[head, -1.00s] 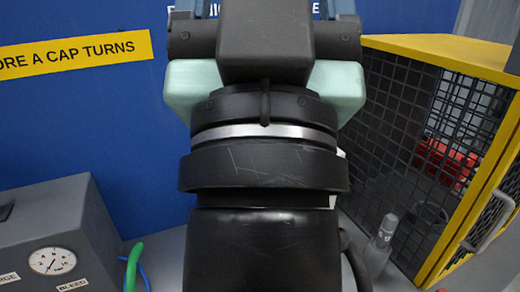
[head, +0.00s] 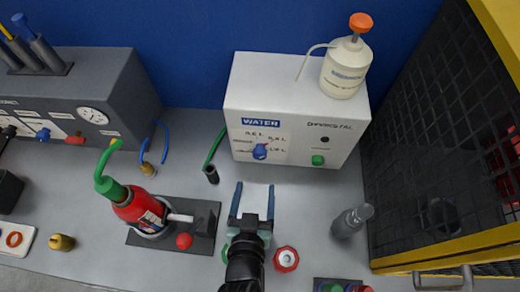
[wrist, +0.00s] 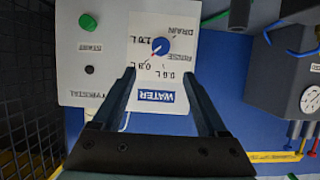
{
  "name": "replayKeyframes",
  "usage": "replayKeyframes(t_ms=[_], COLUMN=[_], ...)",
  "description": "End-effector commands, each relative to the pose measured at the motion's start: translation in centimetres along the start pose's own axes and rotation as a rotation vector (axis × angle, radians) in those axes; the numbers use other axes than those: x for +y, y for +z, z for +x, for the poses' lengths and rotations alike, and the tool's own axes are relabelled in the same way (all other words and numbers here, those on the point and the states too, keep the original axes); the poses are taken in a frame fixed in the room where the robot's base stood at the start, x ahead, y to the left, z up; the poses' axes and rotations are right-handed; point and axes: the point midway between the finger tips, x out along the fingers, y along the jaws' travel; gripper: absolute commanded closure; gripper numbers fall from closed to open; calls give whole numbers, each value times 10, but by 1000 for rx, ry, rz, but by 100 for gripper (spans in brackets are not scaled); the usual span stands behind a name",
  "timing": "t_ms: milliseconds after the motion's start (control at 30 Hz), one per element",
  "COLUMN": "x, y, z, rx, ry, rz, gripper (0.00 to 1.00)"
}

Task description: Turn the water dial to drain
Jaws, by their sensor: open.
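The water dial is a small blue knob (head: 260,151) on the front of the white water box (head: 240,95). It also shows in the wrist view (wrist: 160,46), upside down, with volume marks and the words RINSE and DRAIN around it. DRAIN is at its upper right there. A small reddish mark shows at the knob's lower left edge; I cannot tell the exact setting. My gripper (head: 254,188) is open and empty, in front of the box and apart from the dial. Its two fingers (wrist: 158,76) point toward the panel, with the dial beyond the tips.
A green button (head: 317,160) sits right of the dial. A bottle with an orange cap (head: 345,68) stands on the box. A red extinguisher (head: 140,207) is clamped at left, a grey cylinder (head: 350,222) stands at right, and a red ring (head: 286,259) lies near my gripper.

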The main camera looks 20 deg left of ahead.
Motion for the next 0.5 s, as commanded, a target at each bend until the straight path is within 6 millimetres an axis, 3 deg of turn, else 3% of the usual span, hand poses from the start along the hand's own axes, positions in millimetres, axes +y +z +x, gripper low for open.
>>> replayKeyframes(t_ms=[167, 500], x=[0, 0], y=[2, 0], z=[14, 70], rx=[-4, -3], ry=[-2, -1], rz=[-1, -1], gripper=[24, 24])
